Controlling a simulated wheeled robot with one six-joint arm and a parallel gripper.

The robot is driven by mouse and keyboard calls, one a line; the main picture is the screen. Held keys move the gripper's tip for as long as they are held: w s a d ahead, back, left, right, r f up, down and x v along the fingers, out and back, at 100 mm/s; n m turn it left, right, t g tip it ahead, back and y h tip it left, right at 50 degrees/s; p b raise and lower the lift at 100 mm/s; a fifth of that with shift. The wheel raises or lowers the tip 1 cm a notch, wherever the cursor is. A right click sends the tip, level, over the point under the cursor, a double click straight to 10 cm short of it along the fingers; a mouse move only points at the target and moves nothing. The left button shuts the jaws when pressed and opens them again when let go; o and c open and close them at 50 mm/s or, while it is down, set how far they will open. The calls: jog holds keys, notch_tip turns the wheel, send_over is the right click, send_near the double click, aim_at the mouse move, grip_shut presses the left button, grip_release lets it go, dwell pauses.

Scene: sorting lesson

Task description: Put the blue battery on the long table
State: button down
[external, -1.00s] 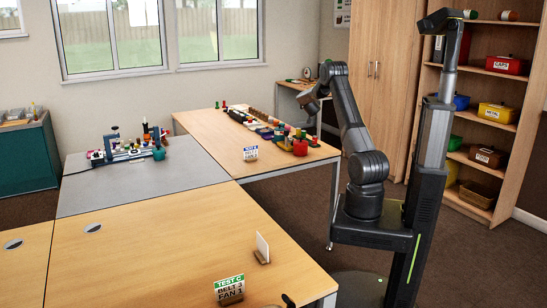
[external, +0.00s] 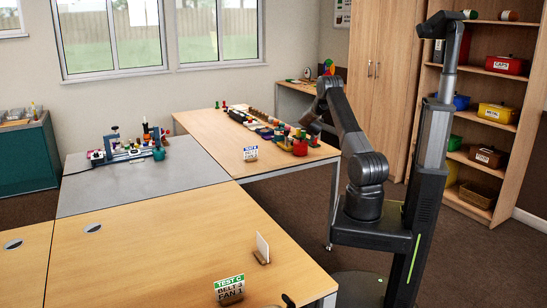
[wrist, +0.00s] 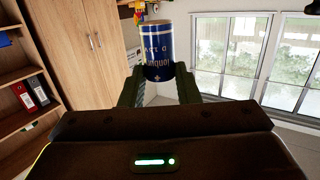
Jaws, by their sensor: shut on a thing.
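The blue battery (wrist: 157,45) stands out between the two fingers of my gripper (wrist: 158,75) in the wrist view, with printed lettering and a silvery rim at its top. The fingers are shut on its lower part. In the external view my gripper is at the right end of the back wooden table (external: 200,122), dark and partly hidden by my arm; the battery cannot be made out there. A front wooden table (external: 150,255) also shows. I cannot tell which of these is the long table.
The back table holds a row of small coloured objects, a red pot (external: 300,147) and a sign (external: 250,153). A grey table (external: 130,190) carries a small apparatus. The front table has a sign (external: 229,289) and wide clear areas. Shelves (external: 483,110) stand right.

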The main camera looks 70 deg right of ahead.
notch_tip(320, 180, down, 4)
jog(key=shift+r, duration=0.2)
jog(key=shift+f, duration=0.1)
jog(key=shift+f+b, duration=0.4)
jog(key=shift+b, duration=0.1)
jog(key=shift+f, duration=0.2)
jog(key=c, duration=1.1)
grip_release()
jog(key=shift+r, duration=0.1)
